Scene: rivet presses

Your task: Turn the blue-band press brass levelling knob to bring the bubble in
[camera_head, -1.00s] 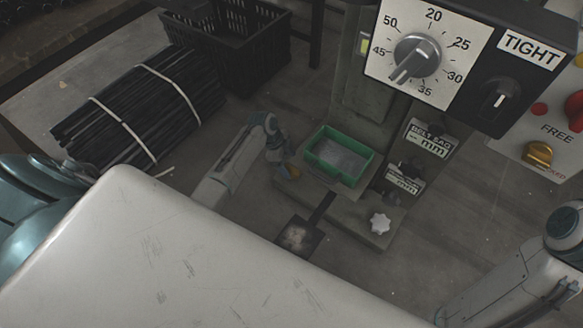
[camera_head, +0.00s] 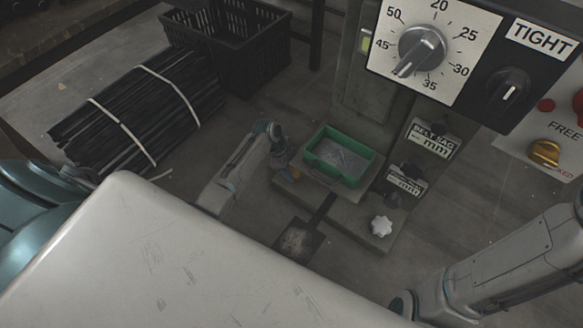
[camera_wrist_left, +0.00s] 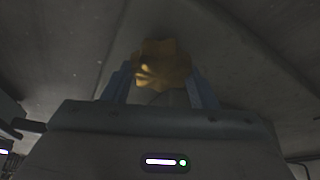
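The brass knob (camera_wrist_left: 162,66) is lobed and dull gold in the left wrist view. It sits between the two fingers of my left gripper (camera_wrist_left: 161,85), which reach its left and right edges. The dim picture does not show whether they press on it. In the head view my left gripper (camera_head: 284,167) is low at the left corner of the press foot, and only a small brass bit of the knob (camera_head: 294,173) shows. A small yellow-green window (camera_head: 366,41) is on the press column; no bubble can be made out. No blue band shows. My right gripper is out of view.
A green tray (camera_head: 339,156) stands on the press foot beside my left gripper. A pale star-shaped knob (camera_head: 381,226) is on the foot's right part. A dial panel (camera_head: 424,47) overhangs above. Bundled black rods (camera_head: 140,115) and a black crate (camera_head: 228,50) lie to the left.

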